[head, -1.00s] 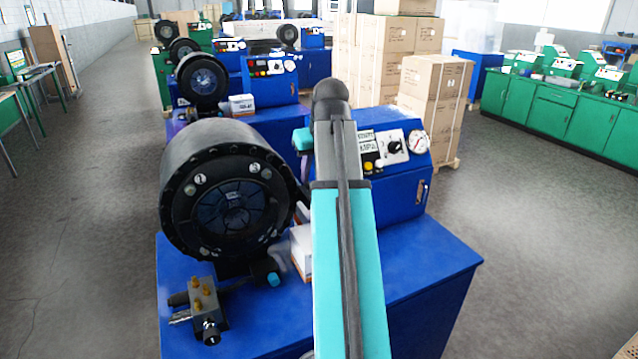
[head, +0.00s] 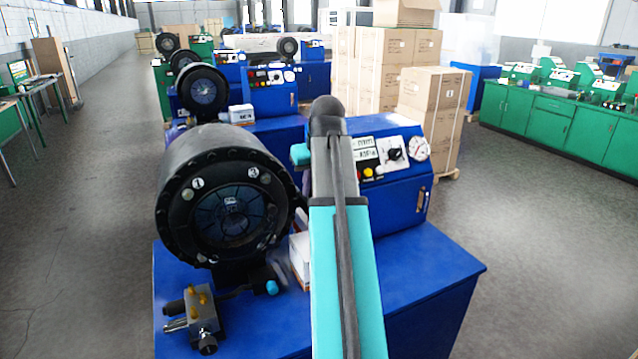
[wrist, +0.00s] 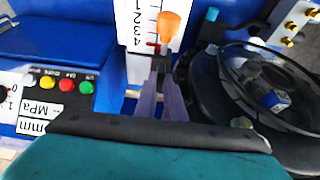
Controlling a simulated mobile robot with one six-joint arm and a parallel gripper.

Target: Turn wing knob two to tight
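An orange knob-like piece (wrist: 168,25) stands in front of a white numbered scale (wrist: 148,18) in the wrist view. I cannot tell whether it is wing knob two. My gripper (wrist: 162,68) points toward it, with two slim fingers close together at dark tips just below it. Whether the tips touch or hold anything is unclear. In the head view, the nearest crimper's black round head (head: 225,195) bears number labels one (head: 197,183) and two (head: 253,172). My arm hides the gripper and the orange piece there.
A blue control box with a gauge (head: 419,148) stands right of the crimper head; its coloured buttons (wrist: 67,85) show in the wrist view. A valve block (head: 200,312) sits on the blue bench (head: 430,275). Boxes (head: 435,110) stand behind.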

